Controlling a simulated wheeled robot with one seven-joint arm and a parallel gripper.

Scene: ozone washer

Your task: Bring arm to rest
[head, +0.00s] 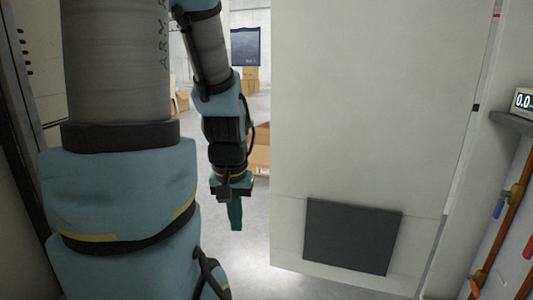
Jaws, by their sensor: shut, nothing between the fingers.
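My gripper (235,214) hangs down from my arm in the middle of the head view, its green fingers pointing at the floor. The fingers are shut with nothing between them. My gripper is in the air, with pale floor behind it, and touches nothing that I can see. Large blue and grey links of my arm fill the left of the view.
A large pale panel (370,110) with a dark rectangular plate (352,236) stands just right of my gripper. Cardboard boxes (251,78) and a dark sheet (245,47) are farther back. A small display (523,101) sits on a shelf (512,122) at the right edge.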

